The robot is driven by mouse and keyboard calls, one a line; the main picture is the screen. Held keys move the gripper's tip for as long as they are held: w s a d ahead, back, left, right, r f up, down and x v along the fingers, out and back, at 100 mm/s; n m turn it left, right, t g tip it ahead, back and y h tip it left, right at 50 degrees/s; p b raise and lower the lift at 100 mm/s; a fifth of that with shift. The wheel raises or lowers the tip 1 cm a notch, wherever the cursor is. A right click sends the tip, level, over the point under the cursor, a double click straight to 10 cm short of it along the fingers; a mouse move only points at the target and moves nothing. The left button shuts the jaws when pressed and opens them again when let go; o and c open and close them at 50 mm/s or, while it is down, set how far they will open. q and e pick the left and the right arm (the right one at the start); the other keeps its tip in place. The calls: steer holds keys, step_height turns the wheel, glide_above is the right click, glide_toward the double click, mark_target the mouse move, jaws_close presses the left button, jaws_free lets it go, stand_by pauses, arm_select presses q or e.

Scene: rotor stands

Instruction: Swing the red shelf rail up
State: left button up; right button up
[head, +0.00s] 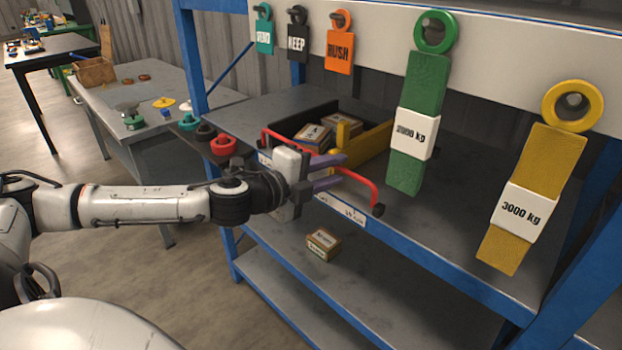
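The red shelf rail (357,178) runs along the front edge of the blue-framed shelf (440,228). Its bar stands above the edge, with bent ends coming down to dark mounts at the left and right. My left gripper (334,172) reaches in from the left in front of the rail's middle. Its two purple fingers are apart, and the rail's bar shows between and just right of their tips. The gripper body hides part of the rail, and I cannot tell whether the fingers touch it. My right gripper is not in view.
A yellow-sided bin (374,146) with boxes stands on the shelf behind the rail. Green (404,175) and yellow (545,165) weight tags hang at the right. A small box (323,243) sits on the lower shelf. A grey table (150,88) stands at left.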

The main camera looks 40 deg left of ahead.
arm_select(q)
steer(key=p+v, duration=0.6)
steer(key=v, duration=0.1)
steer(key=shift+s+p, duration=0.35)
steer(key=shift+s, duration=0.05)
steer(key=shift+a+r, duration=0.1)
stand_by(0.6)
steer(key=s+a+f+n+g+y, duration=0.1)
steer(key=s+a+f+n+g, duration=0.15)
steer(key=f, duration=0.35)
steer(key=s+a+f+n+g+y, duration=0.1)
steer(key=s+a+f+n+y, duration=0.15)
steer(key=f, duration=0.35)
steer(key=s+d+f+n+g, duration=0.1)
steer(key=s+d+f+n, duration=0.1)
steer(key=s+f+n, duration=0.3)
steer(key=s+d+f+g, duration=0.1)
steer(key=s+d+f, duration=0.1)
steer(key=f, duration=0.4)
steer(key=s+d+f+n+h, duration=0.1)
steer(key=s+d+f+n, duration=0.1)
steer(key=d, duration=0.5)
steer(key=s+d+f+n+g+h, duration=0.1)
steer(key=s+d+f+n+h, duration=0.1)
steer(key=d+f, duration=0.2)
steer(key=s+d+f+n+h, duration=0.2)
steer(key=d+n, duration=0.1)
steer(key=d, duration=0.7)
steer(key=shift+f, duration=0.4)
